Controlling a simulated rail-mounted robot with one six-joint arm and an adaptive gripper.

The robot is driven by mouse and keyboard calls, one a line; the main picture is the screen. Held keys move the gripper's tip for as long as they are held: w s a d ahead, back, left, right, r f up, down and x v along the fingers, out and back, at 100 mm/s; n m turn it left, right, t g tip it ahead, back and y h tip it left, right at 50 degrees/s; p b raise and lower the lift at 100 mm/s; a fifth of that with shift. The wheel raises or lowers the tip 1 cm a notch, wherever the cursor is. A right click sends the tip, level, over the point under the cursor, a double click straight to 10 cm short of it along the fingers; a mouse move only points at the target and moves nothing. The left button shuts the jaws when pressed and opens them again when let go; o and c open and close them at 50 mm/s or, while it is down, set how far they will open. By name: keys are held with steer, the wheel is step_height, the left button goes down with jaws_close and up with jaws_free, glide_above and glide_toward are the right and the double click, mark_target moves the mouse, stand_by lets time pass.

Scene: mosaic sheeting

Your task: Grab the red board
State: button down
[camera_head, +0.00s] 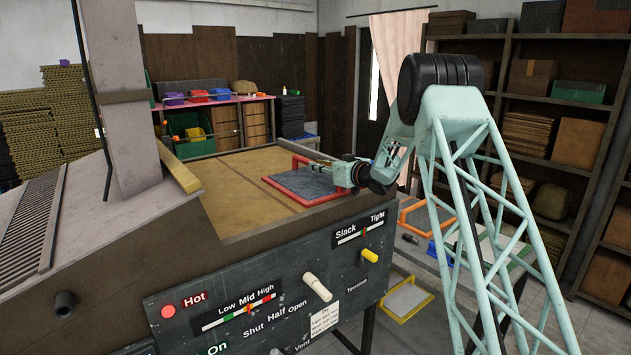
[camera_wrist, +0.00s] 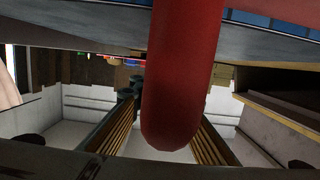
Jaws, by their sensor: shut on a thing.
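The red board (camera_head: 300,183), a dark grey panel with a red rim, lies at the far right part of the brown bed of the machine in the head view. My gripper (camera_head: 335,168) is at its right side, low over the panel. In the wrist view a thick red bar (camera_wrist: 185,70) of the board runs down between the two fingers of my gripper (camera_wrist: 165,125), which is shut on it. The contact of the fingertips is partly hidden behind the bar.
The machine's control panel (camera_head: 270,305) with knobs faces the front. An orange-framed board (camera_head: 416,232) and a yellow-framed board (camera_head: 405,300) lie lower, right of the machine. Shelves (camera_head: 560,100) with boxes stand at the right. Coloured bins (camera_head: 197,96) stand on a back table.

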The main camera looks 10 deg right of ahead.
steer(key=shift+r, duration=0.3)
steer(key=shift+r, duration=1.65)
steer(key=s+a+b, duration=0.1)
steer(key=s+a, duration=0.1)
steer(key=s, duration=0.5)
steer(key=s+a+r+b, duration=0.1)
steer(key=s+a, duration=0.1)
steer(key=s, duration=0.6)
steer(key=shift+a+r, duration=0.2)
steer(key=shift+a, duration=0.15)
steer(key=shift+s, duration=0.1)
